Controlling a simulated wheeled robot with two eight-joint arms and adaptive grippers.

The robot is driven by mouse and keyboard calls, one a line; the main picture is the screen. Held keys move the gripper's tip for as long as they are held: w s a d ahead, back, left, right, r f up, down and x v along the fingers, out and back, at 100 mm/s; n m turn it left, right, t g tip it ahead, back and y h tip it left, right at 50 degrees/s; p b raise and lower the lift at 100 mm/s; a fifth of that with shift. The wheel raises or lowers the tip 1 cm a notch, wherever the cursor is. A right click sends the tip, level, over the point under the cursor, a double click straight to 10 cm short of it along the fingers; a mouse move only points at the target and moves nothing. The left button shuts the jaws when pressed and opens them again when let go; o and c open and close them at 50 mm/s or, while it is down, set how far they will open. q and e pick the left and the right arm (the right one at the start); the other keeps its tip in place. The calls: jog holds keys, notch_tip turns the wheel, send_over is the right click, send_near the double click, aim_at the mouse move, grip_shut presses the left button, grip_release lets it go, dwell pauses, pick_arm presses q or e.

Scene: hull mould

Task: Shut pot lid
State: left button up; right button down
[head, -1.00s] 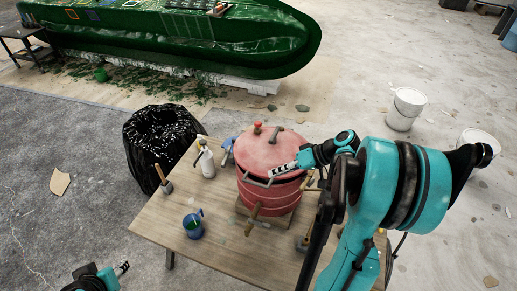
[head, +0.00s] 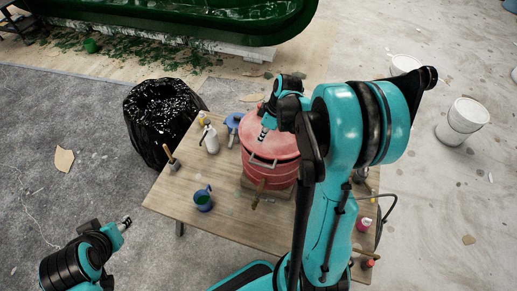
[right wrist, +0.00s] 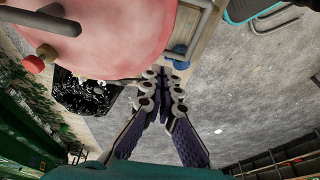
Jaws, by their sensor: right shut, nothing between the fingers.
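My right gripper (head: 263,136) is shut and empty, pointing down over the lid's left part in the head view; contact cannot be told. In the right wrist view, the lid (right wrist: 110,40) fills the upper left, with a red knob (right wrist: 35,63) and a grey handle (right wrist: 45,20), beside the shut fingers (right wrist: 166,76). My left gripper (head: 126,222) is left of the table; its fingers are too small to judge.
On the table (head: 225,225) are a blue mug (head: 202,200), a white spray bottle (head: 210,140) and a brush (head: 171,158). A black bag bin (head: 160,110) stands behind left. White buckets (head: 462,120) stand right. A green hull mould (head: 200,25) lies at the back.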

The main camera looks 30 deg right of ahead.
aim_at(256, 153)
jog(key=x, duration=0.4)
jog(key=s+b+x, duration=0.1)
jog(key=x, duration=0.1)
jog(key=shift+d+f, duration=0.1)
jog(key=shift+f, duration=0.4)
jog(key=shift+f, duration=0.1)
jog(key=f+b, duration=0.3)
jog(key=s+f+b, duration=0.1)
jog(key=b, duration=0.1)
jog(key=shift+a+f, duration=0.35)
jog(key=shift+r, duration=0.1)
